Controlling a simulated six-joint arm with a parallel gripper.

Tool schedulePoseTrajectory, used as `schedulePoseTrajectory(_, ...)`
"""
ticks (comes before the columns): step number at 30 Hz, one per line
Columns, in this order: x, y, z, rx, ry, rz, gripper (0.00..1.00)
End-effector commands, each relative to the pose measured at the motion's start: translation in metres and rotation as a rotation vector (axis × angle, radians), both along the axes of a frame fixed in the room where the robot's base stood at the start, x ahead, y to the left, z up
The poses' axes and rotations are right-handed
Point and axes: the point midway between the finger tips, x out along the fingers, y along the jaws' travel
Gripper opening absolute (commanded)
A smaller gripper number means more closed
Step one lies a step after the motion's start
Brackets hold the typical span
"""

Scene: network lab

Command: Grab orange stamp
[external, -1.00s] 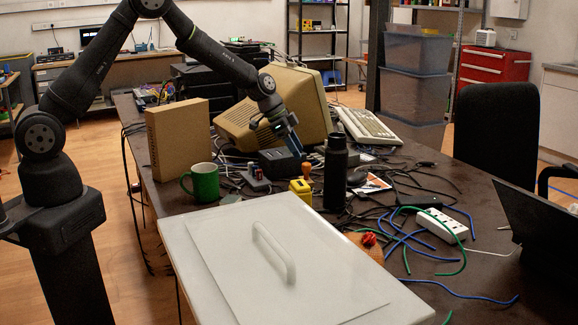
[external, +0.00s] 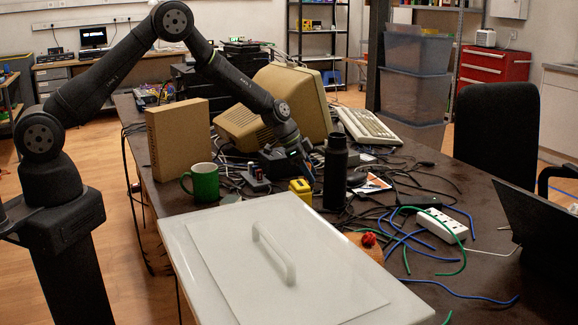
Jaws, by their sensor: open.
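My gripper (external: 303,163) is low over the cluttered table, between the dark box and the black bottle. It is open. It is at the spot where the small orange stamp stood in the earlier view. The stamp is now hidden behind or between the fingers, and I cannot tell whether they touch it.
A black bottle (external: 335,172) stands close to the right of my gripper. A yellow object (external: 301,190) sits just in front. A green mug (external: 203,183), a cardboard box (external: 180,138) and an old monitor (external: 291,103) are nearby. Cables spread across the right side.

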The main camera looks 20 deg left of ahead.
Motion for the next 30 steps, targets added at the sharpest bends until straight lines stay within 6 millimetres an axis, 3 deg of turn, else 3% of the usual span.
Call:
schedulePoseTrajectory(2,0.0,0.0,0.0,0.0,0.0,0.0,0.51)
schedulePoseTrajectory(9,0.0,0.0,0.0,0.0,0.0,0.0,0.04)
schedulePoseTrajectory(22,0.0,0.0,0.006,0.0,0.0,0.0,0.04)
schedulePoseTrajectory(29,0.0,0.0,0.042,-0.003,-0.002,-0.001,0.04)
schedulePoseTrajectory(30,-0.008,-0.002,0.047,0.0,0.0,-0.004,0.04)
